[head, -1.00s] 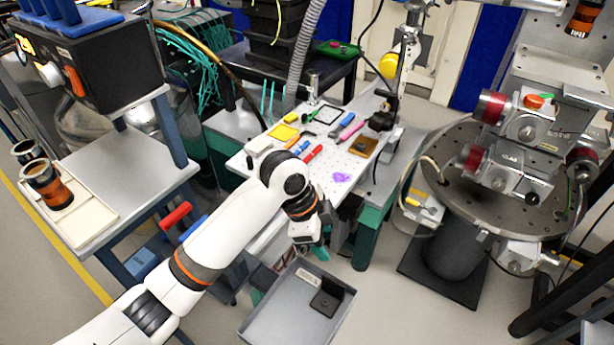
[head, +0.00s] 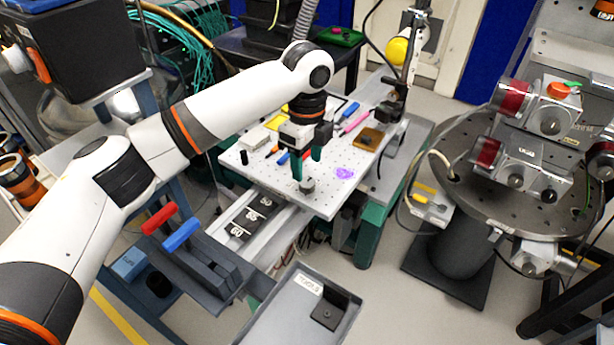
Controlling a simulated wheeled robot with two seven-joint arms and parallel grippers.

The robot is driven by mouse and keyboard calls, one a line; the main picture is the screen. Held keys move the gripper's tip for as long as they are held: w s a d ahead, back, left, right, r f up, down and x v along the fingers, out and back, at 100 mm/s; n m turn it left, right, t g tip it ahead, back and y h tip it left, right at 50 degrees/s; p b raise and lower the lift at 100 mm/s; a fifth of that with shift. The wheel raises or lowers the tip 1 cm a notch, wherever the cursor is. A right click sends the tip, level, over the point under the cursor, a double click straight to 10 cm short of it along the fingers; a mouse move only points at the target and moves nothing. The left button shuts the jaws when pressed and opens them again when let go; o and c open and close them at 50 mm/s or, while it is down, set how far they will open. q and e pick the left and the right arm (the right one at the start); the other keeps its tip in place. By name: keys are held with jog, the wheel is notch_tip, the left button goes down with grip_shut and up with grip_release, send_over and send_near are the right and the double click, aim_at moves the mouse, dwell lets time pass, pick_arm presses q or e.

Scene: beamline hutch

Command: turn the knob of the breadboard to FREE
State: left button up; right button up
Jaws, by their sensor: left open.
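The breadboard (head: 325,199) is a pale perforated plate on a green-legged bench in the middle of the head view. A small grey round knob (head: 307,187) stands at its front edge. My left gripper (head: 307,165) is open, with its green fingers pointing down just above and behind the knob in the picture. Whether the fingers touch the knob cannot be told. Any marking beside the knob is too small to read. The gripper hides part of the board. My right gripper is not in view.
Pens, a yellow pad and other small items lie on the board, with a purple patch (head: 344,173) at right. Red and blue handles (head: 181,235) stand at lower left. A grey tray (head: 290,318) is in front. A round instrument table (head: 470,190) stands at right.

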aim_at(307, 182)
pick_arm(q)
notch_tip(307, 182, down, 5)
jog(key=shift+f, duration=0.15)
